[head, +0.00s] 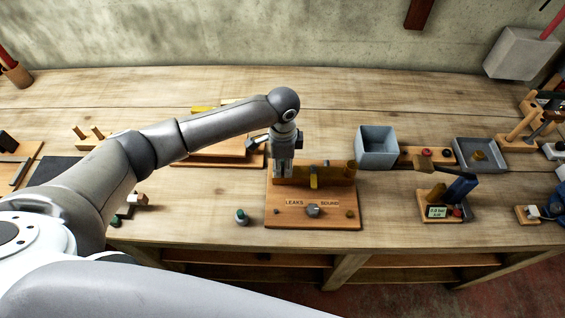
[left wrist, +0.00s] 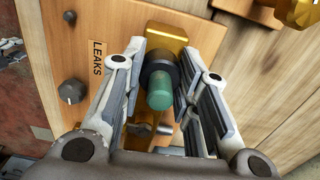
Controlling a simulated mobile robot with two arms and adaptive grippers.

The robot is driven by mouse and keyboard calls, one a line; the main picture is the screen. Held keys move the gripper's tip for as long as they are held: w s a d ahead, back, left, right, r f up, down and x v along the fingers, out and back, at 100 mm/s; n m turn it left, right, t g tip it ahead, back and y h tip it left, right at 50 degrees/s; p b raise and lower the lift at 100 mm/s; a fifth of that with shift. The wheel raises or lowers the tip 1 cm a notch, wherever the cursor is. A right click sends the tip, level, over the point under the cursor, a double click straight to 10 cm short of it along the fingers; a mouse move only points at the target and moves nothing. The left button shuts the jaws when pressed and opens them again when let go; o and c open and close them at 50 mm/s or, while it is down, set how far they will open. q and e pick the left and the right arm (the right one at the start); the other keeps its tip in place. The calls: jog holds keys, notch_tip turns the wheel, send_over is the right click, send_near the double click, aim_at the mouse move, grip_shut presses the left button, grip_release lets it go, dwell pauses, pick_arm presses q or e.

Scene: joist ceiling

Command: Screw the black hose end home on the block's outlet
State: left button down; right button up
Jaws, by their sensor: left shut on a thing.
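The brass block (head: 335,175) stands on a wooden board (head: 285,218) lettered LEAKS and SOUND, with a grey knob (head: 313,210). In the left wrist view the block (left wrist: 170,38) is behind a black round collar (left wrist: 158,66) with a green stub (left wrist: 160,93), apparently the black hose end. My left gripper (head: 283,170) points down at the block's left end. In the left wrist view my left gripper (left wrist: 158,82) has its fingers either side of the black collar, shut on it. The thread and seating are hidden. My right gripper is not in view.
A grey bin (head: 377,148) and a grey tray (head: 482,155) stand to the right. A small green-topped piece (head: 242,217) stands left of the board. Bare bench lies along the back.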

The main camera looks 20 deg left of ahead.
pick_arm(q)
jog(key=shift+w+m, duration=0.1)
jog(key=shift+m, duration=1.2)
jog(key=shift+r, duration=0.1)
jog(key=shift+w+m, duration=0.1)
jog(key=shift+m, duration=1.5)
jog(key=shift+r+m, duration=0.1)
jog(key=shift+m, duration=1.5)
jog(key=c, duration=1)
grip_release()
jog(key=shift+c, duration=0.2)
